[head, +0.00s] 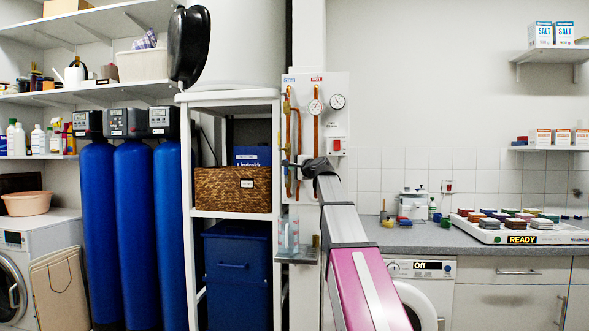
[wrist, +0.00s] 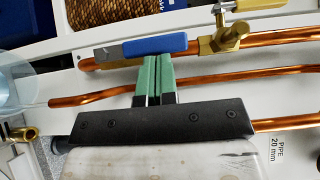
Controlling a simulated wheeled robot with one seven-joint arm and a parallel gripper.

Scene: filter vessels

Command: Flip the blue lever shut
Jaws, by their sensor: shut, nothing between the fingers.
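The blue lever (wrist: 155,46) shows in the wrist view, a flat blue handle with a grey metal end. It lies nearly in line with the upper copper pipe (wrist: 280,38), beside the brass valve (wrist: 228,38). My gripper (wrist: 152,62) is shut and empty, its green fingertips together just below the lever's long edge. They look very close to it; I cannot tell whether they touch. In the head view my gripper (head: 288,164) is at the left part of the white pipe panel (head: 335,95). I cannot make out the lever there.
Another copper pipe (wrist: 210,76) runs below the lever, behind my fingers. A clear cylinder (wrist: 12,78) is at the wrist view's left edge. A shelf with a wicker basket (head: 232,190) stands left of the panel. A counter (head: 440,236) is at right.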

